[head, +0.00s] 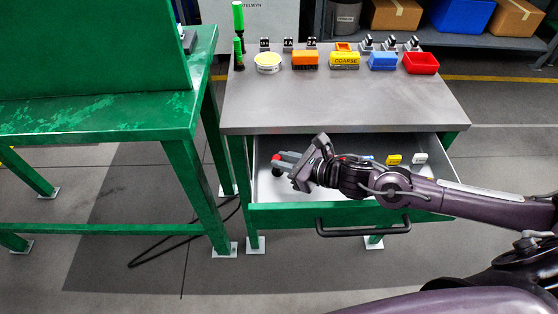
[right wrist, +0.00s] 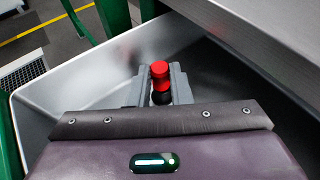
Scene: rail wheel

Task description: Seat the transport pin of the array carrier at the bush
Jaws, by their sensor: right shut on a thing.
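My right gripper (head: 285,163) reaches into the left part of the open drawer (head: 348,213). In the right wrist view its grey fingers (right wrist: 160,92) are shut on a red-topped black pin (right wrist: 160,69). In the head view the red top (head: 276,157) shows small at the fingertips. I cannot tell whether the pin touches the drawer floor. I cannot make out the array carrier or its bush. My left gripper is not in view.
A yellow block (head: 393,159) and a white block (head: 420,158) lie further right in the drawer. The grey worktop (head: 340,104) above has coloured bins along its back edge and a clear front. A green bench (head: 90,121) stands to the left.

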